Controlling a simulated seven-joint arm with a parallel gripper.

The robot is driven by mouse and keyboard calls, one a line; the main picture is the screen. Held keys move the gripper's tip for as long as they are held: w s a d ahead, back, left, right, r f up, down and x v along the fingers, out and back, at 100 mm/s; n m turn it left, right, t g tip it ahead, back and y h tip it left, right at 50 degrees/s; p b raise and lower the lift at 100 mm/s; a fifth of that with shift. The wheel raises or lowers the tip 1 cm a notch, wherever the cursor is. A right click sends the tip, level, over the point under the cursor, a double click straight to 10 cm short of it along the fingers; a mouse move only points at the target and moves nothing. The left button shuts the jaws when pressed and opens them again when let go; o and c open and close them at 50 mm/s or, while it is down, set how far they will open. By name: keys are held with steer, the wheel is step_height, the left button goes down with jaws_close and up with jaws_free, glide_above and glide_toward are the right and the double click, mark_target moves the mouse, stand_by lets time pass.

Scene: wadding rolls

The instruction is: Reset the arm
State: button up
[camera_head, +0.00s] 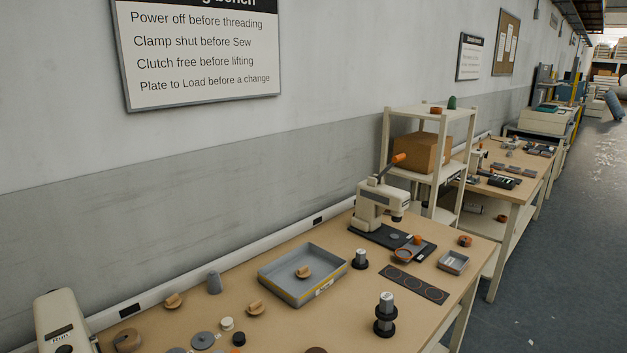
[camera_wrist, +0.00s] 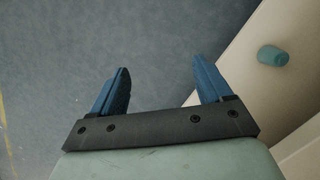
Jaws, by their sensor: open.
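My gripper (camera_wrist: 160,82) shows in the wrist view with its two blue fingers spread wide apart and nothing between them. It is over grey floor (camera_wrist: 150,35), beside a pale surface at the right. My arm and gripper do not show in the head view.
A shelf rack (camera_head: 388,140) stands behind. A teal cylinder (camera_wrist: 272,55) shows in the wrist view.

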steer(key=s+a+g, duration=0.1)
steer(key=s+a, duration=0.2)
steer(key=s, duration=0.4)
steer(key=s+a+g, duration=0.1)
steer(key=s+a, duration=0.3)
steer(key=s, duration=0.4)
steer(key=s+a+n+g, duration=0.1)
steer(key=s+a, duration=0.2)
steer(key=s, duration=0.5)
steer(key=shift+s+a+g, duration=0.15)
steer(key=shift+a+g, duration=0.15)
steer(key=shift+g, duration=0.1)
